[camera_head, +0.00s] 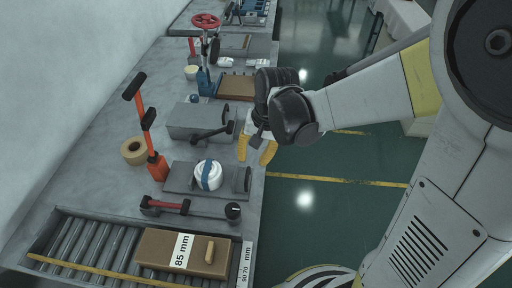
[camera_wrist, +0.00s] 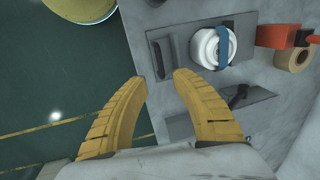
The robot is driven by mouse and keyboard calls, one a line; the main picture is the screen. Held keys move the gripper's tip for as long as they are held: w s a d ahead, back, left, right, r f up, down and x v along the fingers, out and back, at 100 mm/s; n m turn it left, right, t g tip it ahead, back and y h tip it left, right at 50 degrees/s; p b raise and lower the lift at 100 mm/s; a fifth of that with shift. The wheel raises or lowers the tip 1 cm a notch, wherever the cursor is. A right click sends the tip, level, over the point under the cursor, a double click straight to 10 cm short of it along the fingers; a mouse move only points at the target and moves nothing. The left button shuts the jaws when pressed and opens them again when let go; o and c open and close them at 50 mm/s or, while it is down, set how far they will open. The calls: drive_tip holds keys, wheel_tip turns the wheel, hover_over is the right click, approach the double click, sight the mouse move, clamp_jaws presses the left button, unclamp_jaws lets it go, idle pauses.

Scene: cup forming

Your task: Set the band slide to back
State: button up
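A white cup with a blue band (camera_head: 208,175) stands on a flat dark grey plate (camera_head: 180,178) on the bench. A dark upright handle (camera_head: 247,179) is at the plate's right end. The cup shows in the wrist view (camera_wrist: 209,48), with the dark handle (camera_wrist: 161,57) beside it. No label shows which part is the band slide, so I cannot tell for certain. My gripper (camera_head: 257,151) is open and empty, above the bench's right edge, behind and right of the cup. In the wrist view its yellow fingers (camera_wrist: 161,79) are spread, tips near the handle, apparently not touching it.
A red-handled bar (camera_head: 170,206) lies in front of the plate. A roller tray holds a brown box marked 85 mm (camera_head: 160,248). An orange lever stand (camera_head: 157,166), a tape roll (camera_head: 134,151) and a grey block with a black lever (camera_head: 190,122) are nearby.

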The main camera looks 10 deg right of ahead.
drive_tip(key=shift+s+d+r, duration=0.1)
drive_tip(key=shift+d+r, duration=0.15)
drive_tip(key=shift+r, duration=0.95)
drive_tip(key=shift+s+d+r, duration=0.1)
drive_tip(key=shift+d+r, duration=0.1)
drive_tip(key=shift+r, duration=0.95)
drive_tip(key=shift+w, duration=0.1)
drive_tip(key=s+d+r+n+t+h, duration=0.2)
drive_tip(key=s+d+r+n+t, duration=0.2)
drive_tip(key=s, duration=0.5)
drive_tip(key=d+r+t, duration=0.2)
drive_tip(key=d+r, duration=0.1)
drive_tip(key=shift+d+r, duration=0.3)
drive_tip(key=shift+r, duration=0.05)
